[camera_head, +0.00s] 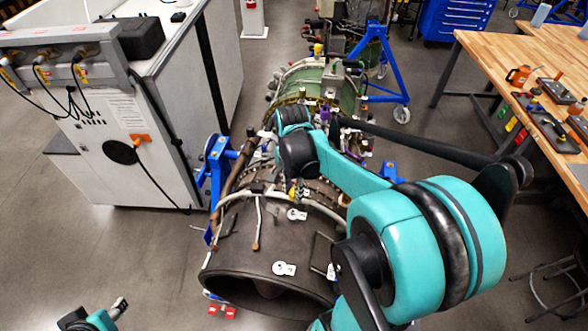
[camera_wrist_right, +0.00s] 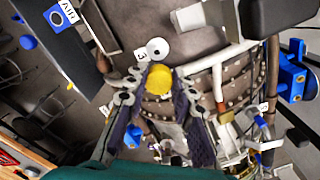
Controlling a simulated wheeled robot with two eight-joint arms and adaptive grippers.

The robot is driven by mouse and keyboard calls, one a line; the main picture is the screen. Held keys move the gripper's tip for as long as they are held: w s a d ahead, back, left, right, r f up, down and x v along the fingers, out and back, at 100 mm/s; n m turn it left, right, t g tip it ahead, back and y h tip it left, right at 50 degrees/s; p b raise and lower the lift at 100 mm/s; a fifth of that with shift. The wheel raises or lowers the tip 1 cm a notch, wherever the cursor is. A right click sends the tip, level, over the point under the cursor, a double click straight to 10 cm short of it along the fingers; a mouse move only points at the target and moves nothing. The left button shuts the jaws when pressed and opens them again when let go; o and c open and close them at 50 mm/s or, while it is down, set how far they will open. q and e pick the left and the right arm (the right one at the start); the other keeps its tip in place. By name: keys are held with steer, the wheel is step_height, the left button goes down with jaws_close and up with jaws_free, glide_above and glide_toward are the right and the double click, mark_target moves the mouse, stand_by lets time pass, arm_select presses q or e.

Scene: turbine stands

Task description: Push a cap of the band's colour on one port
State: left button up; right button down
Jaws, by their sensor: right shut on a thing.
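My right gripper (camera_wrist_right: 157,88) is shut on a yellow cap (camera_wrist_right: 158,79), which sits between its two dark fingers in the right wrist view. A white round disc (camera_wrist_right: 157,48) with a small label marked 3 beside it lies just beyond the cap; I cannot tell whether they touch. The engine (camera_head: 285,238) lies on its stand in the middle of the head view, bearing white round tags (camera_head: 284,268). My right arm reaches over it and hides part of it. No port's colour band can be made out clearly. My left gripper (camera_head: 119,306) is small at the bottom left; its jaws are unclear.
A white cabinet (camera_head: 120,130) with cables stands at the left. A wooden workbench (camera_head: 490,65) at the right holds tools and trays. Blue stand parts (camera_head: 217,165) flank the engine. A stool (camera_head: 555,285) is at the lower right.

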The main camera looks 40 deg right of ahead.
steer(key=shift+s+a, duration=0.25)
steer(key=shift+s, duration=0.1)
steer(key=shift+s+a+f+b, duration=0.35)
steer(key=shift+f+b, duration=0.1)
steer(key=shift+b, duration=0.25)
steer(key=f, duration=0.1)
steer(key=f+b, duration=0.1)
steer(key=w+f+b, duration=0.1)
steer(key=shift+d, duration=0.4)
steer(key=shift+s+f, duration=0.1)
steer(key=shift+f, duration=0.05)
steer(key=shift+s+a, duration=0.2)
arm_select(q)
steer(key=f, duration=0.2)
steer(key=s+f, duration=0.1)
steer(key=shift+a+f, duration=0.3)
steer(key=shift+a, duration=0.1)
steer(key=shift+w+d, duration=0.1)
steer(key=shift+w, duration=0.05)
arm_select(e)
steer(key=shift+w, duration=0.15)
